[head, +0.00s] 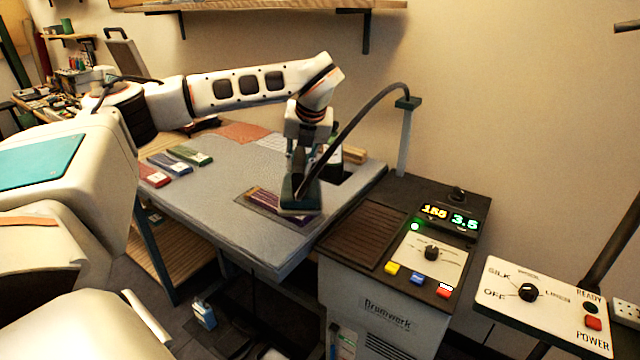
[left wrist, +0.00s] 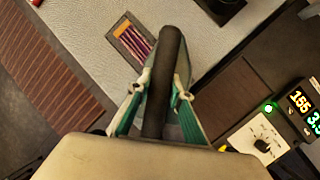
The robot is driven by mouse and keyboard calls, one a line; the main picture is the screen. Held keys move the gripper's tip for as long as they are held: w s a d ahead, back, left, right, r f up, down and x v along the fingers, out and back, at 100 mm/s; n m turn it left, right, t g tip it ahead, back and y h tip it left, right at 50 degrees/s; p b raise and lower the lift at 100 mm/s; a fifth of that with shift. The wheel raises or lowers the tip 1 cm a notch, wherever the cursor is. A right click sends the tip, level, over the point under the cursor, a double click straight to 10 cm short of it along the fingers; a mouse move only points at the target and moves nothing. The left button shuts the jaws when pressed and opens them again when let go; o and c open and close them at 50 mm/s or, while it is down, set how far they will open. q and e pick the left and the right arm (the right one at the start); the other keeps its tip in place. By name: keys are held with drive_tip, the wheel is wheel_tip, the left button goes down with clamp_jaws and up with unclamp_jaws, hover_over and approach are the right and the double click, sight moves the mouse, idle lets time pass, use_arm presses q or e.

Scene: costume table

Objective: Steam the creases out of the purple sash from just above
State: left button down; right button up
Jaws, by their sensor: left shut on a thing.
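The purple sash (head: 266,199) lies on a dark mat (head: 243,204) near the right front of the padded table. In the left wrist view the sash (left wrist: 136,43) shows as a purple, creased strip with an orange-brown end. My left gripper (head: 303,165) is shut on the steam iron (head: 298,196), a dark head with a hose rising from it. The iron is over the sash's right part and hides it; I cannot tell the gap below. In the left wrist view my left gripper (left wrist: 158,90) holds its dark handle. My right gripper is not in view.
The steam station (head: 400,262) with lit displays stands right of the table (head: 215,205). Its hose (head: 365,108) arches from a post to the iron. Folded red, blue and green cloths (head: 190,155) lie at the table's left. A control panel (head: 545,300) is at far right.

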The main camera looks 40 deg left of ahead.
use_arm(q)
drive_tip(key=s+a+r+m+t+h, duration=0.1)
drive_tip(key=a+r+m+t+h, duration=0.1)
drive_tip(key=a+m, duration=0.75)
drive_tip(key=shift+a+f+n, duration=0.35)
drive_tip(key=shift+a+f, duration=0.1)
drive_tip(key=shift+f, duration=0.4)
drive_tip(key=shift+a+f+n, duration=0.35)
drive_tip(key=shift+a+f, duration=0.1)
drive_tip(key=shift+f, duration=0.35)
drive_tip(key=shift+a+f+n, duration=0.35)
drive_tip(key=shift+a+f, duration=0.1)
drive_tip(key=shift+f, duration=0.4)
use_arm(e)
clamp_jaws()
